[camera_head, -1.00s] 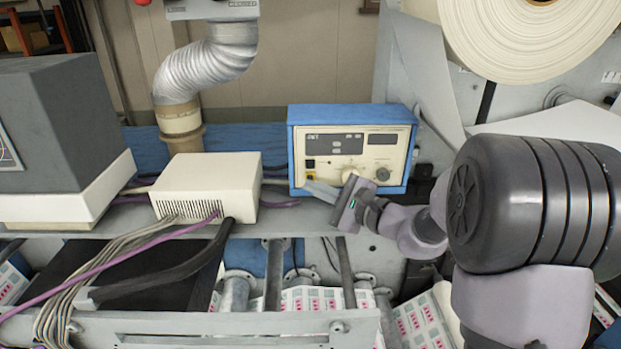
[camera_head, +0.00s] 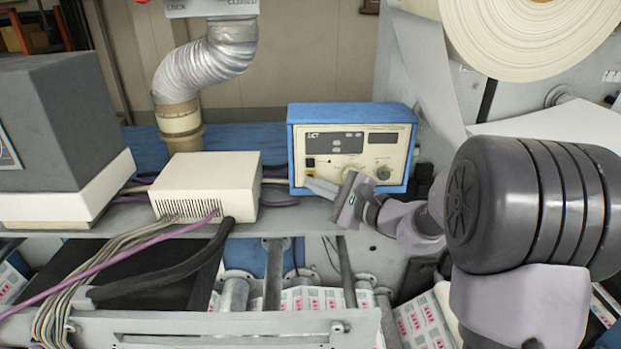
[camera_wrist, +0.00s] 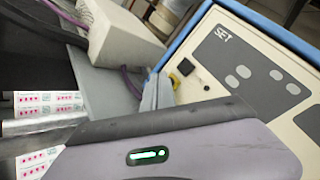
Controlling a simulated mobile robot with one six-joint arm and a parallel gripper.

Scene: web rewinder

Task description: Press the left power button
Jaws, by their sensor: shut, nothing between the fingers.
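The control box (camera_head: 296,137) has a blue case and a cream face with dark key panels. A small black square button (camera_head: 310,163) is at the lower left of its face. It also shows in the wrist view (camera_wrist: 186,67), with a small yellow spot beside it. I cannot read a label on it. My gripper (camera_head: 309,186) is shut and empty. Its fingertips are just below the black button, near the lower left edge of the box. In the wrist view the fingers (camera_wrist: 157,92) point at this corner. I cannot tell whether they touch the face.
A cream vented box (camera_head: 205,187) stands on the grey shelf left of the control box, with grey and purple cables (camera_head: 130,250) in front. A knob (camera_head: 383,172) is at the lower right of the face. A large paper roll (camera_head: 530,35) hangs at upper right.

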